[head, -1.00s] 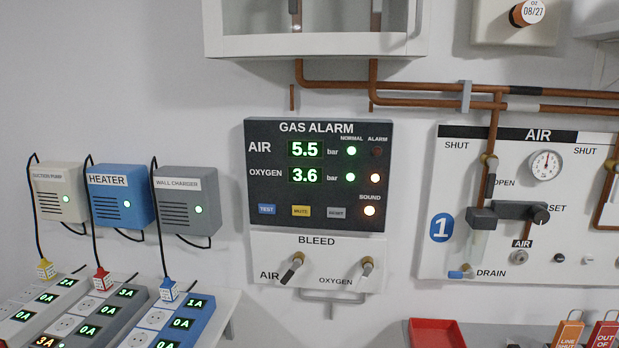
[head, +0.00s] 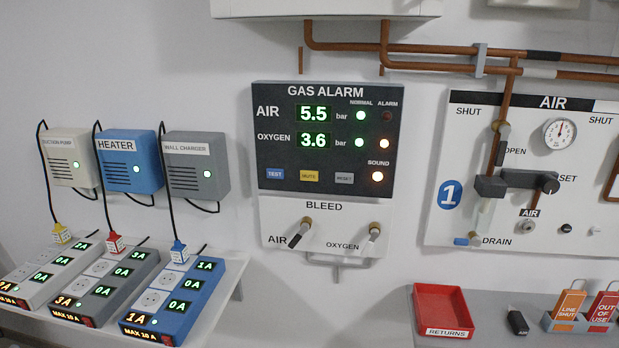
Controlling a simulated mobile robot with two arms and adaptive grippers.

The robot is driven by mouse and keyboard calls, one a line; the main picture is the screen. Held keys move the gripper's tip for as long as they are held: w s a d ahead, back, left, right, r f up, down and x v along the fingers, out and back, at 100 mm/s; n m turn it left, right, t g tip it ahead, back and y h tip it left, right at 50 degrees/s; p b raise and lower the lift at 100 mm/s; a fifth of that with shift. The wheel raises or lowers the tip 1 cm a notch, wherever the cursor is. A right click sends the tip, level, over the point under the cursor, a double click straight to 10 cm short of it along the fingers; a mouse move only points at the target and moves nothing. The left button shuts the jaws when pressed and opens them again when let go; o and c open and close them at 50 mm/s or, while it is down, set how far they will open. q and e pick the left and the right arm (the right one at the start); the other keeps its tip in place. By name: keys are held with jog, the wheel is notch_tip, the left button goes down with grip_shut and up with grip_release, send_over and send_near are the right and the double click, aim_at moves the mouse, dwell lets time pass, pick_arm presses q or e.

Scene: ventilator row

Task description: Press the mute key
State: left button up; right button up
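The gas alarm panel (head: 277,101) is on the wall in the middle of the head view. Its yellow mute key (head: 310,176) sits in the lower row, between the blue TEST key (head: 275,174) and the grey RESET key (head: 344,178). Neither gripper is in view.
Below the keys are two bleed valves (head: 301,232) and a metal rail. Socket strips (head: 172,304) stand on a shelf at lower left. A red returns tray (head: 441,306) and tags (head: 568,304) are on a shelf at lower right.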

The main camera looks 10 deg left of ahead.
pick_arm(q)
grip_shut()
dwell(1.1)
